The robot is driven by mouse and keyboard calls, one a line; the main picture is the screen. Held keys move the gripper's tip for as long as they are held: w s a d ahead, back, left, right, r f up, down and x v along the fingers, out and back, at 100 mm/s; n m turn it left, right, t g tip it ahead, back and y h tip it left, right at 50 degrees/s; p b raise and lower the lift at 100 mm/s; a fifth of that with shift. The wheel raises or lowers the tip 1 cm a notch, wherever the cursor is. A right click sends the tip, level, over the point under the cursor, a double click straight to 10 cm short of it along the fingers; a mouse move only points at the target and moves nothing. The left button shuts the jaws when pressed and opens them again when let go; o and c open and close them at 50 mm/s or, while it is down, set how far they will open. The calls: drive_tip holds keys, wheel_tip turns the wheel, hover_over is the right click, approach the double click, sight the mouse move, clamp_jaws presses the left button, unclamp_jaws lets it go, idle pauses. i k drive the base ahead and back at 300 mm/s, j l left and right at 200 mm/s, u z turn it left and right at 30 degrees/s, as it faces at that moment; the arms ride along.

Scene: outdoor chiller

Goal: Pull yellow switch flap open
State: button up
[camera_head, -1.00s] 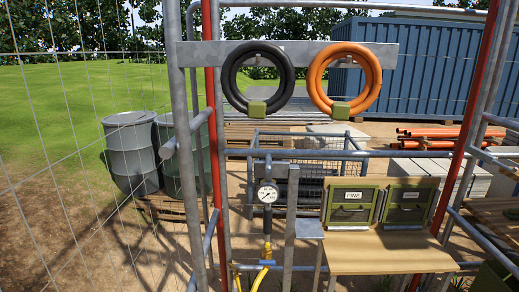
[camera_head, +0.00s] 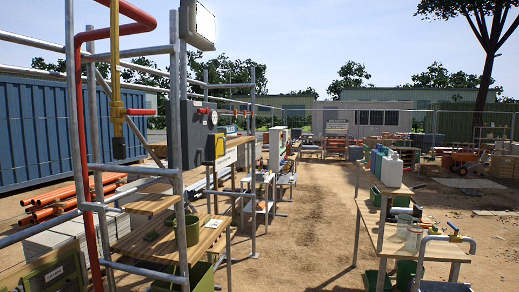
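A dark grey box (camera_head: 192,140) is mounted on the scaffold frame at left of centre. A small yellow part (camera_head: 220,146), which looks like the yellow switch flap, sits on its right-hand side. It is seen at an angle and too small to tell whether it is open or shut. My gripper is not in view, and nothing is seen touching the yellow part.
Grey scaffold poles and a red pipe (camera_head: 76,150) stand at left, in front of the box. Wooden shelves (camera_head: 160,238) lie below it. A bench (camera_head: 392,232) with bottles and jars stands at right. Bare sandy ground (camera_head: 310,210) lies open between them.

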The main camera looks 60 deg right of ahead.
sight(219, 141)
drive_tip(key=z, duration=1.75)
drive_tip(key=i+l, duration=0.15)
drive_tip(key=i, duration=0.4)
drive_tip(key=i+l+u, duration=0.15)
drive_tip(key=i, duration=0.4)
drive_tip(key=i+l, duration=0.25)
drive_tip(key=i, duration=0.25)
drive_tip(key=i+l+u, duration=0.15)
drive_tip(key=i, duration=0.4)
drive_tip(key=l, duration=0.1)
